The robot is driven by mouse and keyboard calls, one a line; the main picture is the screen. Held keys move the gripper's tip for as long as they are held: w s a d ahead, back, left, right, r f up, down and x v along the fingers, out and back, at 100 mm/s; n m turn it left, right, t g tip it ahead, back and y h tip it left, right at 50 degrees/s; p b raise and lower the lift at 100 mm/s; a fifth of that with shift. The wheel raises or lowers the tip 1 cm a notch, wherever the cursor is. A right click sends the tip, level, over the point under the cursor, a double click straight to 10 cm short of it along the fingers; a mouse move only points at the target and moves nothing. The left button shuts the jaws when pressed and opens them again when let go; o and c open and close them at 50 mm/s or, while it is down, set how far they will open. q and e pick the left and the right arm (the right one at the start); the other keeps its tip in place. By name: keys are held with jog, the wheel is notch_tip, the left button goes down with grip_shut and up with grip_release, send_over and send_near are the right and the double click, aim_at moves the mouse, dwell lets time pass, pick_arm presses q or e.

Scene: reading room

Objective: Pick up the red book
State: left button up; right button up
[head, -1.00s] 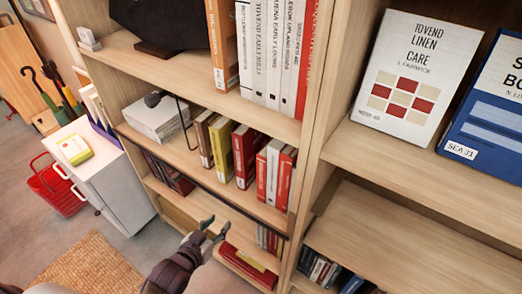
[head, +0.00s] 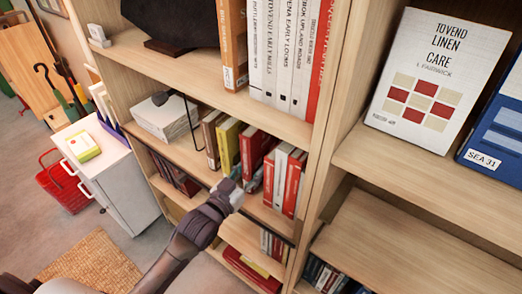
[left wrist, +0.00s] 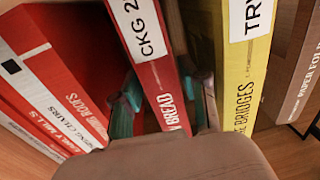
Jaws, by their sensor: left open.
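The red book (head: 250,148) stands on the middle shelf of the left bookcase, between a yellow book (head: 228,146) and other red and white books (head: 283,180). My left gripper (head: 234,190) is in front of its lower spine. In the left wrist view, the red book's spine (left wrist: 158,72) carries a white label. The open fingers of my left gripper (left wrist: 165,98) lie one on each side of the spine; I cannot tell whether they touch it. The yellow book (left wrist: 242,65) is close to the right finger. My right gripper is not in view.
A brown book (head: 212,138) and a black wire bookend (head: 190,120) stand left of the yellow book. Shelf boards lie above and below the gripper. A white cabinet (head: 120,185) and a red basket (head: 62,185) are at left.

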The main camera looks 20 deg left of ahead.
aim_at(259, 157)
pick_arm(q)
jog(key=x, duration=0.4)
jog(key=shift+w+r, duration=0.1)
jog(key=shift+w, duration=0.3)
jog(key=shift+s, duration=0.1)
grip_shut()
jog(key=shift+r, duration=0.15)
